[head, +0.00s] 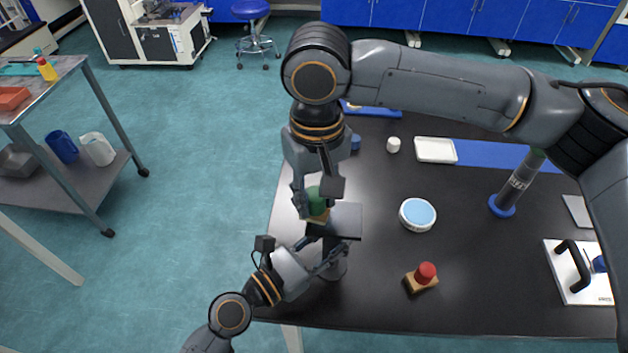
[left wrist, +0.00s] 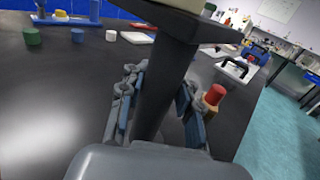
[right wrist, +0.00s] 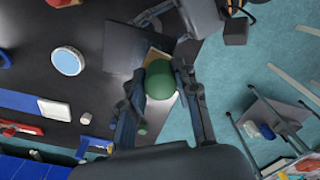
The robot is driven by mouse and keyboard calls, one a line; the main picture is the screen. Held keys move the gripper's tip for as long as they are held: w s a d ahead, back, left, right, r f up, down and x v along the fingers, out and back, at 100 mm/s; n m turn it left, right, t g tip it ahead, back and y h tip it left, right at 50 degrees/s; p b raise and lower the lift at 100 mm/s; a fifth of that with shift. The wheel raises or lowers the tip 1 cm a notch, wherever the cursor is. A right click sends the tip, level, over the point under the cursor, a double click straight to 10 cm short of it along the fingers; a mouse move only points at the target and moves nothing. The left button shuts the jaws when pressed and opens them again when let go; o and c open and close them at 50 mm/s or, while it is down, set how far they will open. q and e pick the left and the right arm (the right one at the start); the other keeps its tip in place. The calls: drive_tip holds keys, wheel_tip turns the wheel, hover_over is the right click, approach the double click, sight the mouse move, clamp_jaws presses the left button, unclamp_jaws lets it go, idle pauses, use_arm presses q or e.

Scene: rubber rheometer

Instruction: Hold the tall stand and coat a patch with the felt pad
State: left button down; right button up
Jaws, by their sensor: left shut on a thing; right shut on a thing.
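The tall stand is dark, with a square top plate (head: 346,216) and a post (left wrist: 160,90). My left gripper (head: 322,258) is shut around the post below the plate; its fingers flank the post in the left wrist view. My right gripper (head: 318,190) is shut on the green knob (right wrist: 159,82) of the felt pad, whose tan block (head: 319,216) shows under the knob. The pad is at the plate's left edge in the head view. Its underside is hidden, so I cannot tell whether it touches the plate. The plate's visible part looks plain dark.
A round white dish with a light blue top (head: 417,214) stands right of the stand. A red-knobbed wooden block (head: 425,275) is near the front.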

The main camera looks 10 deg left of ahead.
drive_tip(key=shift+w+d, duration=0.15)
drive_tip(key=shift+d, duration=3.6)
drive_tip(key=shift+a, duration=3.7)
drive_tip(key=shift+a+r, duration=0.15)
drive_tip(key=shift+a, duration=0.05)
drive_tip(key=shift+r, duration=3.85)
use_arm(q)
drive_tip(key=c, duration=0.8)
unclamp_jaws()
drive_tip(key=shift+c, duration=0.2)
